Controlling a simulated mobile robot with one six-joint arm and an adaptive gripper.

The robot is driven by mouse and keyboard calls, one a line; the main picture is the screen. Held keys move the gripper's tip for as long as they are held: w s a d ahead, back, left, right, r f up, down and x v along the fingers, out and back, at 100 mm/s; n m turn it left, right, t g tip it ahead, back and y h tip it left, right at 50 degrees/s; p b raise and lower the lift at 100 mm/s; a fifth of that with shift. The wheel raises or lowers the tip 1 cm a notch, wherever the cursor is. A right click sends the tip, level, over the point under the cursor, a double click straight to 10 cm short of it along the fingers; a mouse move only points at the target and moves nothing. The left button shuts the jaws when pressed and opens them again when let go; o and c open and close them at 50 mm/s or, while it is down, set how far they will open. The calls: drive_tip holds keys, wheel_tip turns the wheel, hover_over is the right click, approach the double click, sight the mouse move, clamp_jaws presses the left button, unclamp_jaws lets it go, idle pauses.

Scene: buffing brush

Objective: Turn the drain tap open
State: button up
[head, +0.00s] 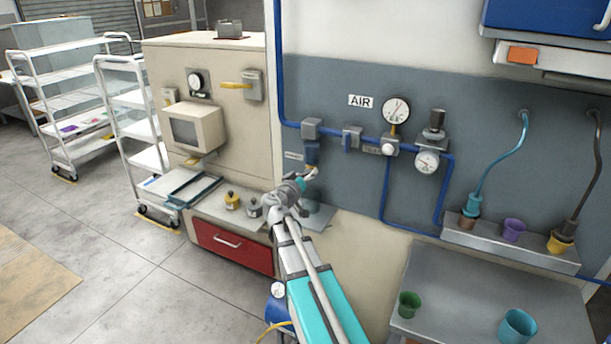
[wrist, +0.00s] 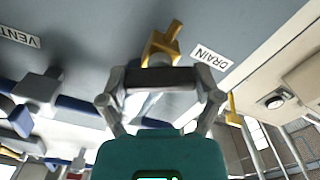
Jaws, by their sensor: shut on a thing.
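The yellow drain tap (wrist: 164,42) shows in the wrist view at top centre, just left of the white DRAIN label (wrist: 211,58). My gripper (wrist: 160,68) is shut on the yellow tap, with its fingers partly covering the lower part. In the head view my gripper (head: 306,178) is at the lower end of the blue drop pipe (head: 312,152) on the grey wall panel. There the tap itself is mostly hidden by the gripper and too small to make out clearly.
A VENT label (wrist: 20,38) is at the left of the wrist view. A pressure gauge (head: 396,110) and blue air pipes run along the panel. A beige cabinet (head: 215,105) and red drawer (head: 233,247) stand left. A grey bench with cups (head: 517,326) is right.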

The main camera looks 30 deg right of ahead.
drive_tip(key=shift+n, duration=1.6)
drive_tip(key=o, duration=0.9)
drive_tip(key=shift+v, duration=6)
